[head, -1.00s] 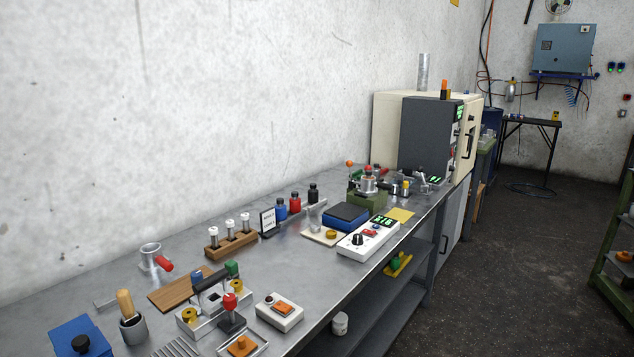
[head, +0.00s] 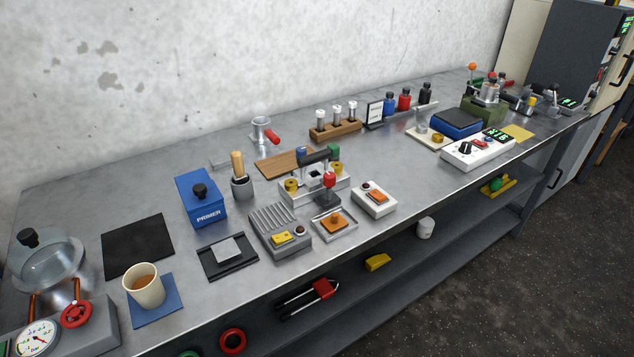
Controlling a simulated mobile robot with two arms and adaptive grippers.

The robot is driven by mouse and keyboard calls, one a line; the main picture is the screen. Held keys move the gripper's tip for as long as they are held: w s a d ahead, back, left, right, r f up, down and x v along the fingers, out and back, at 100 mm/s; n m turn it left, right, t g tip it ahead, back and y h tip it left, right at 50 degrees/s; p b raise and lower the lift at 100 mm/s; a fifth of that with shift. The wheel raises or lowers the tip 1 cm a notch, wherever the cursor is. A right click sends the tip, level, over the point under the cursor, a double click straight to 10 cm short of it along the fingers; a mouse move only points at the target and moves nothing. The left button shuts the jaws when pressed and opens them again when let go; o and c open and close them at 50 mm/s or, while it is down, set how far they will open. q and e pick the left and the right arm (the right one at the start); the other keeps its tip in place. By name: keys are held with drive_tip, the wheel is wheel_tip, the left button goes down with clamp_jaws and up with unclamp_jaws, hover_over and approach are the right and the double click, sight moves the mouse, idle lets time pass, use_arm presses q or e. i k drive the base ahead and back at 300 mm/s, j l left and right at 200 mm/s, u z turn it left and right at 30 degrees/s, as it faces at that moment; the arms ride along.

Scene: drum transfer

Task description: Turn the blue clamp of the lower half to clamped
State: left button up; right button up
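A light metal fixture (head: 287,197) stands on the bench in the middle of the head view. It carries a black bar handle (head: 318,157), a blue knob-like part (head: 302,152) at its back left and a green one (head: 334,152) at its back right. Yellow round parts (head: 291,185) sit at its sides, and a red-topped lever (head: 328,180) stands in front. I cannot tell for sure which blue part is the lower half's clamp, or its setting. Neither of my grippers shows in the view.
The steel bench (head: 400,190) is crowded. A blue primer box (head: 201,198), a ribbed block (head: 279,230), an orange-topped tray (head: 334,223) and a white switch box (head: 373,198) stand near the fixture. A cup (head: 144,289) and pressure gauge (head: 37,338) are at the front left.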

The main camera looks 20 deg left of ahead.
sight(301, 151)
drive_tip(key=u, duration=0.8)
drive_tip(key=i, duration=0.05)
